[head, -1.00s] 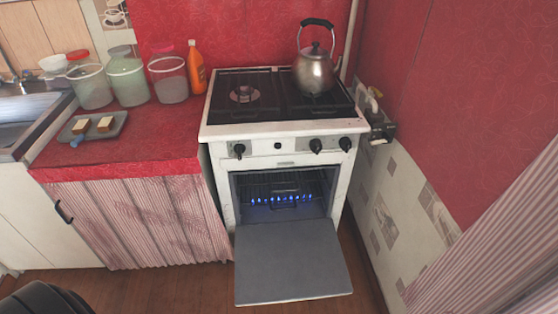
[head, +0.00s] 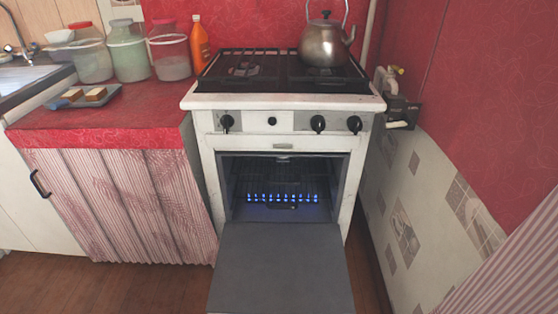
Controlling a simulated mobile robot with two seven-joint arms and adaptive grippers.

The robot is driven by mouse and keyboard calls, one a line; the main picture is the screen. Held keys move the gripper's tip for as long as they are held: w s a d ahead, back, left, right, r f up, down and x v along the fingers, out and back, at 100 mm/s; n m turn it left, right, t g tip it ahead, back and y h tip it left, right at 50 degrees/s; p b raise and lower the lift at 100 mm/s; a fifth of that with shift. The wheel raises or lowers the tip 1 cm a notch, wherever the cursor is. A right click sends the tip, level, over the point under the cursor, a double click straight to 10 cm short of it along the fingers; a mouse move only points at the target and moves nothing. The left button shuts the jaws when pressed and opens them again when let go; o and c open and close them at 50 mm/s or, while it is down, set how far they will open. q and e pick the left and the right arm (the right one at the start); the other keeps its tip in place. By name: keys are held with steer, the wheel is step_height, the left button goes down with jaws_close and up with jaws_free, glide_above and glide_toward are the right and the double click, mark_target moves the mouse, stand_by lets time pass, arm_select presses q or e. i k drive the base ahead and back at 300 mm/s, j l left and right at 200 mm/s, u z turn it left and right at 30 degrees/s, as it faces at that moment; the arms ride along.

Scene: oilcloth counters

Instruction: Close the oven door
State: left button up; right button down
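The oven door (head: 281,268) is a flat grey panel, folded down open in front of the white stove (head: 204,160). Its near edge runs to the bottom of the head view. The oven cavity (head: 282,180) is open, with a rack inside and a row of small blue flames (head: 282,198). Neither of my grippers shows in the head view.
A metal kettle (head: 322,45) stands on the cooktop. Black knobs (head: 318,123) line the stove front. Left is a red counter (head: 100,130) with jars, an orange bottle (head: 200,45) and a tray. A tiled wall (head: 405,215) is close on the right.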

mark_target(259, 267)
steer(key=k+j+z, duration=0.25)
steer(key=k+j, duration=0.25)
steer(key=j, duration=0.3)
steer(key=k+j+z, duration=0.25)
steer(key=k+j, duration=0.3)
steer(key=j, duration=0.1)
